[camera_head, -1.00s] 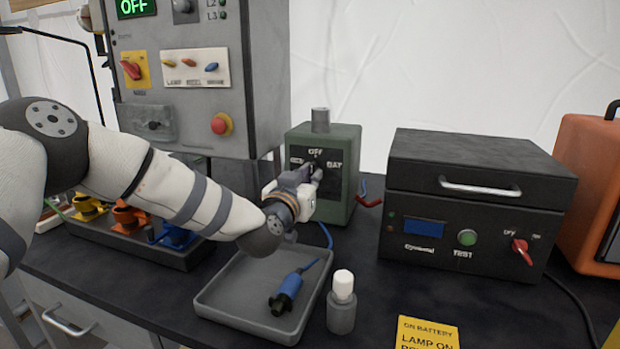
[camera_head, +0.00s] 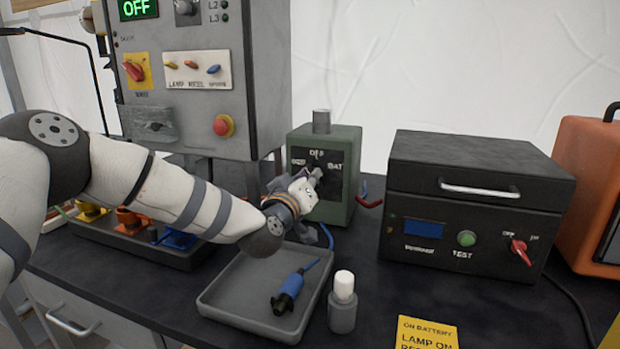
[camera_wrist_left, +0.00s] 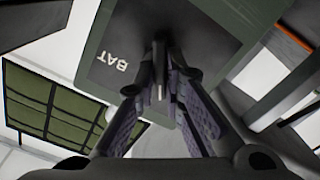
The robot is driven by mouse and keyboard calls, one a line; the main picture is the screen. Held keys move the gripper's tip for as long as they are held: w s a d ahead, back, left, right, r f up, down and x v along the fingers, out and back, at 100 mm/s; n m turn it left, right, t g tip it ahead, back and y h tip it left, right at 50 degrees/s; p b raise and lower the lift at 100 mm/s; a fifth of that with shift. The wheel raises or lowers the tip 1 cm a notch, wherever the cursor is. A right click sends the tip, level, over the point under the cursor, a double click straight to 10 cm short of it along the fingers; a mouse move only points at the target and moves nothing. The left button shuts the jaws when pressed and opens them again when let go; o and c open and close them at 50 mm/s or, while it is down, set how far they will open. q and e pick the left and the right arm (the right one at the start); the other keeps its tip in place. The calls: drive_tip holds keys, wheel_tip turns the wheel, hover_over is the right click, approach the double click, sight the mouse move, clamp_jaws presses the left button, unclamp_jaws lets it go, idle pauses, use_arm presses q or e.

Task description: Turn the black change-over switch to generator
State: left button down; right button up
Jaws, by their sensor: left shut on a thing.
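The change-over switch is on the black plate (camera_head: 333,158) of a green box (camera_head: 346,205). The plate reads OFF at top and BAT at right; the left label is partly blurred. My left gripper (camera_head: 315,176) is at the plate's middle, its fingers shut on the switch's knob. The gripper hides most of the knob, so which mark it points to cannot be told. In the left wrist view the fingertips (camera_wrist_left: 160,75) close together against the plate, with the BAT label (camera_wrist_left: 114,60) beside them. My right gripper is not in view.
A grey tray (camera_head: 215,300) with a blue connector (camera_head: 287,292) lies below my left forearm. A small bottle (camera_head: 342,307) stands right of it. A black tester box (camera_head: 470,205) is to the right. A grey control cabinet (camera_head: 265,90) rises behind the arm.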

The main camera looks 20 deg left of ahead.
use_arm(q)
drive_tip(key=n, duration=0.5)
drive_tip(key=shift+n, duration=0.4)
idle(0.4)
drive_tip(key=c, duration=1.7)
unclamp_jaws()
drive_tip(key=shift+d, duration=0.1)
drive_tip(key=shift+f, duration=0.1)
drive_tip(key=s, duration=1.2)
drive_tip(key=shift+a, duration=0.25)
